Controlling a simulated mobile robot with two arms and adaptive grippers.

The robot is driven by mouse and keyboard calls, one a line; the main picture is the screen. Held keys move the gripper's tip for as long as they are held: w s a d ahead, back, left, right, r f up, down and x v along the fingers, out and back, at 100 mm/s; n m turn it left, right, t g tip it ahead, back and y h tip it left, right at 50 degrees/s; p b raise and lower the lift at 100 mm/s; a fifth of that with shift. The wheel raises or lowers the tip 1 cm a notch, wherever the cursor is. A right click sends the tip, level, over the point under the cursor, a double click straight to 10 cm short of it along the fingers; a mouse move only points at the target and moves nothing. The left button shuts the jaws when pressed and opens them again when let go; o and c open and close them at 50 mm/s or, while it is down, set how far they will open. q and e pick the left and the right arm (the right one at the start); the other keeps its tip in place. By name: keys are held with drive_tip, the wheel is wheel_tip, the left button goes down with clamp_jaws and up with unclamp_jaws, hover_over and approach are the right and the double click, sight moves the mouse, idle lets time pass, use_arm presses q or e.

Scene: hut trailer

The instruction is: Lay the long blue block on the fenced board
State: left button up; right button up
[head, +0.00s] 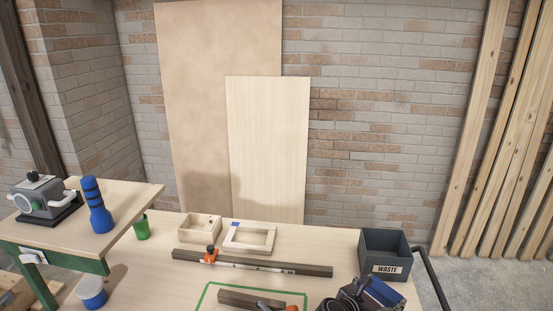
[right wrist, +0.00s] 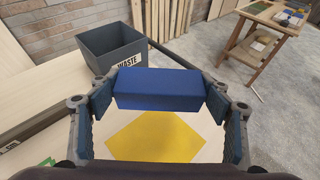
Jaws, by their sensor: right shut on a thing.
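My right gripper (head: 362,290) is at the front right of the workbench, by the waste bin. In the right wrist view my right gripper (right wrist: 160,98) is shut on a long blue block (right wrist: 158,88), which lies crosswise between the fingers. The blue block also shows at the gripper in the head view (head: 386,291). A light wooden frame with raised edges (head: 271,240) lies at the back middle of the bench, left of the gripper; I cannot tell whether it is the fenced board. My left gripper is not in view.
A dark waste bin (head: 384,251) stands at the bench's right end. A long dark timber with an orange clamp (head: 250,264) crosses the bench. A yellow patch (right wrist: 156,137) lies below the held block. A small table (right wrist: 264,20) stands farther off.

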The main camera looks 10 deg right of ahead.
sight(374, 293)
drive_tip(key=shift+n+y, duration=0.3)
drive_tip(key=a+b, duration=0.1)
drive_tip(key=a, duration=0.1)
drive_tip(key=s+a+r+b, duration=0.1)
drive_tip(key=a+b, duration=0.1)
drive_tip(key=s+a+b, duration=0.1)
drive_tip(key=a, duration=0.1)
drive_tip(key=shift+s+a+r, duration=0.2)
drive_tip(key=shift+r, duration=0.1)
drive_tip(key=s+a+r+n+t+y+b, duration=0.1)
drive_tip(key=s+a+b, duration=0.3)
drive_tip(key=s, duration=0.4)
drive_tip(key=s+a+r+n+t+y+b, duration=0.2)
drive_tip(key=s+a+n+t+y+b, duration=0.1)
drive_tip(key=s, duration=0.5)
drive_tip(key=a+n+b, duration=0.1)
drive_tip(key=a+b, duration=0.1)
drive_tip(key=a, duration=0.1)
drive_tip(key=shift+s+a+t+y+b, duration=0.25)
drive_tip(key=shift+s+t+y+b, duration=0.05)
drive_tip(key=shift+s, duration=0.05)
drive_tip(key=shift+r, duration=0.15)
